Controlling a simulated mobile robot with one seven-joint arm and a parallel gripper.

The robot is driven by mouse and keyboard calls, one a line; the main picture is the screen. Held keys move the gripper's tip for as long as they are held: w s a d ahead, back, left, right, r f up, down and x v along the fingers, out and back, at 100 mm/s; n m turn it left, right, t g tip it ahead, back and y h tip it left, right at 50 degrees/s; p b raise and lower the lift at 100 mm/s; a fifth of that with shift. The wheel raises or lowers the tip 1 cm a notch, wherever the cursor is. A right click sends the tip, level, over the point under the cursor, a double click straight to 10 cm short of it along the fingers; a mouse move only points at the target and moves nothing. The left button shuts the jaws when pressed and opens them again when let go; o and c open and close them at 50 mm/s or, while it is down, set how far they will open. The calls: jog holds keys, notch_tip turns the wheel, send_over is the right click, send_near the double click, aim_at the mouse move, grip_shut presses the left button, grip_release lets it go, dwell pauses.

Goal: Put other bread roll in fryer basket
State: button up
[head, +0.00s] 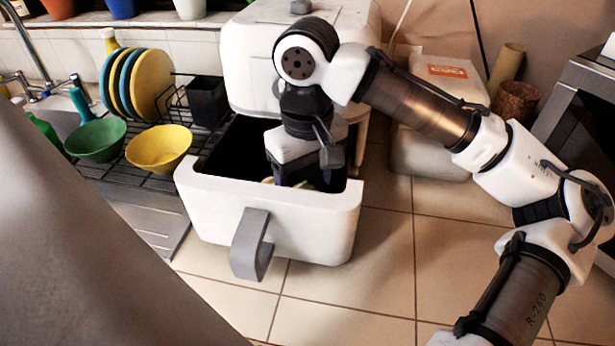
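The fryer basket (270,225) is a white drawer with a grey handle, pulled out from the white air fryer (330,25). Its dark inside is open at the top. My gripper (305,180) points down into the basket, with its fingers below the rim. Small pale patches show low beside the fingers; they may be bread, but too little shows to be sure. No bread roll can be made out clearly. The fingertips are mostly hidden by the basket front and the gripper body, so I cannot tell whether they are open or shut.
A dish rack (190,128) with plates, a green bowl (96,140) and a yellow bowl (158,150) stands close left of the basket. A white box-shaped item (430,150) stands behind at the right. Tiled counter (350,300) in front is clear.

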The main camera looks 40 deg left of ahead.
notch_tip(320, 180, up, 13)
jog(key=shift+p, duration=0.45)
jog(key=shift+s, duration=0.1)
dwell(0.4)
